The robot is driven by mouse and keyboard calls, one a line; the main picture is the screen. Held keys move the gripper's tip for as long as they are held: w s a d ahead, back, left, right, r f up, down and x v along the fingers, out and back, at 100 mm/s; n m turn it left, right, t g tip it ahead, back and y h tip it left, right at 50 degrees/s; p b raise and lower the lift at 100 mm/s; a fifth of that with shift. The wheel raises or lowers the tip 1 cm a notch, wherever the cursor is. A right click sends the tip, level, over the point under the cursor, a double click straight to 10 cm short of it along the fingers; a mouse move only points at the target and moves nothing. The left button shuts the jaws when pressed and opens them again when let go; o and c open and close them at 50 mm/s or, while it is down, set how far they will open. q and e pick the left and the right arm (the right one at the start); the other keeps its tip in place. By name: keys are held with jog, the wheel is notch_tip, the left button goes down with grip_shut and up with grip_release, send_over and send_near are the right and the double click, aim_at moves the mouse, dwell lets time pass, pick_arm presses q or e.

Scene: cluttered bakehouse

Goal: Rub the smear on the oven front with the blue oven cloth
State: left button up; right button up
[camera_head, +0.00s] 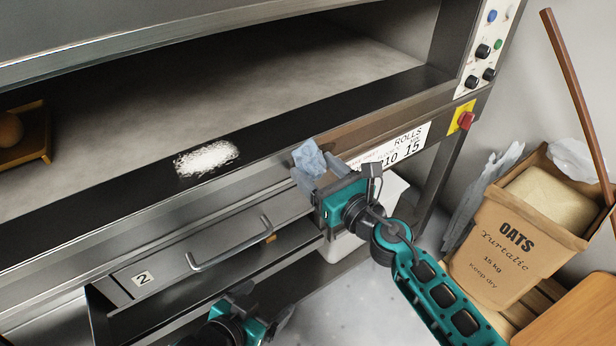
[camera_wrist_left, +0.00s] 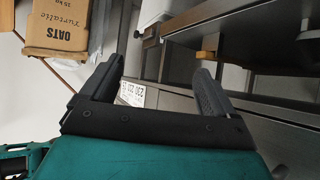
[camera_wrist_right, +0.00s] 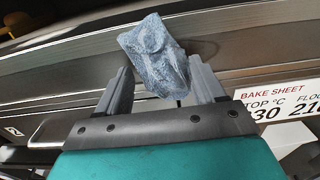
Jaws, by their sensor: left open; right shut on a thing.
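The blue oven cloth (camera_head: 309,157) is a crumpled grey-blue bundle, also in the right wrist view (camera_wrist_right: 154,55). My right gripper (camera_head: 312,173) is shut on it and holds it at the oven front (camera_head: 250,168), left of the bake sheet label; I cannot tell whether it touches the metal. A brownish smear (camera_head: 352,132) shows on the oven front just right of the cloth. A white, scribbled powdery patch (camera_head: 206,158) lies on the dark sill further left. My left gripper (camera_head: 262,301) is open and empty, low before the drawer; its fingers show in the left wrist view (camera_wrist_left: 155,85).
A drawer with a bar handle (camera_head: 230,243) juts below the oven opening. A white bin (camera_head: 352,235) stands under the oven. A red knob (camera_head: 466,120) sits right of the label (camera_head: 392,148). An oats sack (camera_head: 515,235) and a wooden pole (camera_head: 580,95) stand at right.

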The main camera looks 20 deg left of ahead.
aim_at(330, 150)
jog(key=w+d+b, duration=0.1)
jog(key=w, duration=0.1)
jog(key=w+d+b, duration=0.1)
jog(key=w+d, duration=0.1)
jog(key=w+d+b, duration=0.2)
jog(key=shift+d+f, duration=0.1)
jog(key=shift+f, duration=0.2)
jog(key=shift+w, duration=0.25)
jog(key=shift+w+b, duration=0.1)
jog(key=shift+b, duration=0.2)
jog(key=shift+s+a+r+p, duration=0.2)
jog(key=shift+s+a+p, duration=0.1)
jog(key=shift+s+a, duration=0.2)
jog(key=shift+s+a+r+p, duration=0.15)
jog(key=shift+s+a+p, duration=0.15)
jog(key=shift+s+a, duration=0.2)
jog(key=shift+s+a+f+p, duration=0.1)
jog(key=shift+s+a+p, duration=0.95)
jog(key=shift+s+a, duration=0.95)
jog(key=shift+s+a+p, duration=0.25)
jog(key=shift+s+p, duration=0.15)
jog(key=shift+s, duration=0.15)
jog(key=shift+s+a+p, duration=0.45)
jog(key=shift+s+a, duration=0.3)
jog(key=shift+s, duration=0.3)
jog(key=shift+c, duration=0.5)
